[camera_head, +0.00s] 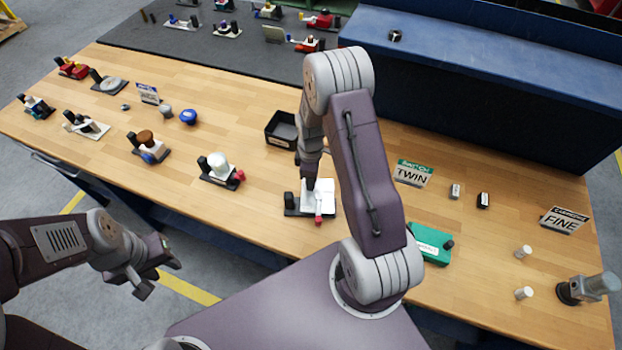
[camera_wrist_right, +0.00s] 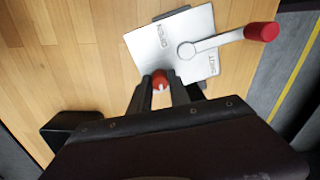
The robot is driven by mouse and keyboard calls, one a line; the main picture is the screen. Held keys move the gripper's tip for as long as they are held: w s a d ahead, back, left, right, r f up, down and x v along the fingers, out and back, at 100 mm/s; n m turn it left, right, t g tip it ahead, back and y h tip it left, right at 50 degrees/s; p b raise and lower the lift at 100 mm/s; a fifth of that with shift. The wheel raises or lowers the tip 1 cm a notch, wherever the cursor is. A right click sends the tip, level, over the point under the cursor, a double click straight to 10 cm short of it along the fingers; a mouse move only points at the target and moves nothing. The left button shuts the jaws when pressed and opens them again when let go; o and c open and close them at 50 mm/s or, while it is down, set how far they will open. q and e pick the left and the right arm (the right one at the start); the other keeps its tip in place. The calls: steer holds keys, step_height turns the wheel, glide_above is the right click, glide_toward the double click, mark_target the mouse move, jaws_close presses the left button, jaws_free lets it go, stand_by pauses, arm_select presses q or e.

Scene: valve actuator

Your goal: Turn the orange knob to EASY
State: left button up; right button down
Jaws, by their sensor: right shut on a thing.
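A device with a pale metal plate (camera_wrist_right: 172,48) marked OPEN and SHUT shows in the right wrist view; it also sits on the bench in the head view (camera_head: 325,192). Its lever has a red grip (camera_wrist_right: 262,32) pointing to the plate's right. My right gripper (camera_wrist_right: 160,84) is shut on a small orange-red round knob (camera_wrist_right: 160,77) at the plate's near edge. In the head view the right gripper (camera_head: 308,184) is over this device, and the knob is hidden. My left gripper (camera_head: 158,270) is open and empty, off the bench's front edge. No EASY mark is readable.
A device with a white knob (camera_head: 218,164) and one with a brown knob (camera_head: 146,137) stand to the left. A black bin (camera_head: 281,130) is behind. TWIN (camera_head: 412,174) and FINE (camera_head: 562,221) signs and a green box (camera_head: 430,243) are to the right.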

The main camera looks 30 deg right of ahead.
stand_by(0.3)
steer(key=c, duration=1.2)
jaws_free()
steer(key=shift+r, duration=0.4)
step_height(320, 180, up, 8)
steer(key=shift+r+b, duration=0.1)
steer(key=shift+b, duration=0.7)
